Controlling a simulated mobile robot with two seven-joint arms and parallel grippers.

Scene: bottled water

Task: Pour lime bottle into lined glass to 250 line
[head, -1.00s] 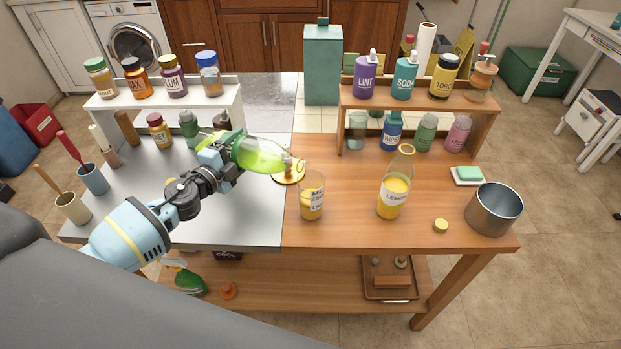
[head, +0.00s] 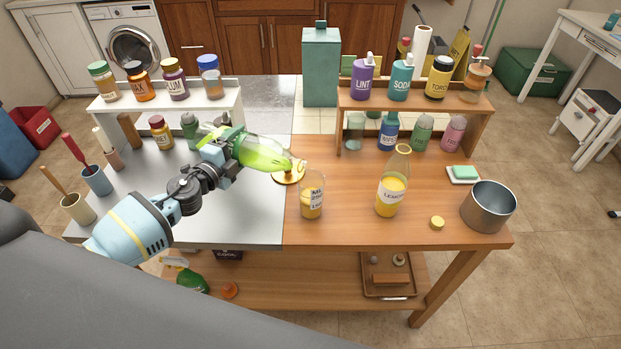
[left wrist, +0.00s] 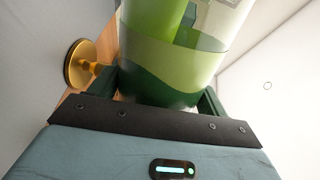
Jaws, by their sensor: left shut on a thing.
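The lime bottle (head: 262,154) is clear with green liquid and is tilted close to horizontal, its neck pointing right toward the glass. My left gripper (head: 232,148) is shut on its lower part, above the table. The bottle also fills the upper middle of the left wrist view (left wrist: 185,50), with green liquid inside. The lined glass (head: 312,196) stands upright on the wooden table, right of and below the bottle's mouth. It holds yellow-orange liquid in its lower part and has a white label with dark marks. No stream between bottle and glass can be made out. My right gripper is not in view.
A lemon bottle (head: 391,190) stands right of the glass, with a yellow cap (head: 437,223) and a metal pot (head: 488,207) beyond. A round gold piece (head: 287,177) is behind the bottle's neck. Shelves with jars (head: 160,106) stand at the back. The table front is clear.

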